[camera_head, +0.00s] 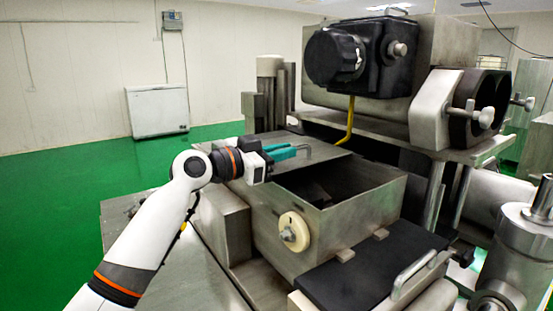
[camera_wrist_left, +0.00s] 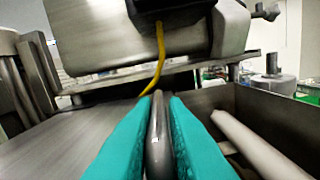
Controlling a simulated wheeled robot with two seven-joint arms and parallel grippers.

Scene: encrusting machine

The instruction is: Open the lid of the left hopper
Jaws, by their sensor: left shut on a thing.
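The left hopper (camera_head: 345,215) is a grey metal box with a cream round knob on its front. Its flat grey metal lid (camera_head: 322,156) lies toward the back left of the box, and the dark inside shows in front of it. My left gripper (camera_head: 290,152), with teal fingers, is shut on the lid's handle (camera_head: 305,148). In the left wrist view the handle (camera_wrist_left: 158,140) stands between the two fingers, with the lid (camera_wrist_left: 60,145) to the left and the open hopper with a pale bar (camera_wrist_left: 255,145) to the right. My right gripper is not in view.
A black lid (camera_head: 360,275) with a metal handle (camera_head: 412,272) covers the part in front right. The machine's upper housing (camera_head: 440,50) and a yellow cable (camera_head: 350,120) are behind the hopper. Green floor lies free at the left, with a white chest (camera_head: 157,110) by the wall.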

